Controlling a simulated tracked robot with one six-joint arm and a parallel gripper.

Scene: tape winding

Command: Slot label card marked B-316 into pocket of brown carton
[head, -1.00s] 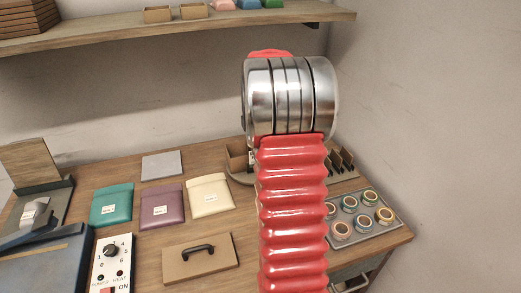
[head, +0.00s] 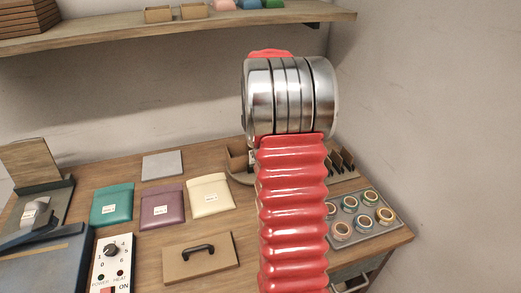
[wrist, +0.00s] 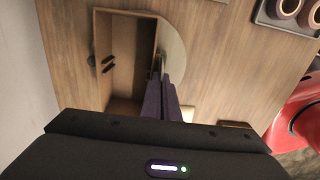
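No marking B-316 is legible, and the pocket cannot be made out.
A tray of tape rolls (head: 362,217) and a dark slotted rack (head: 342,160) stand to the right. Teal (head: 111,204), purple (head: 161,205) and cream (head: 209,195) labelled pouches lie left. A handled board (head: 201,259) and control box (head: 111,263) are in front. A shelf (head: 170,32) hangs above.

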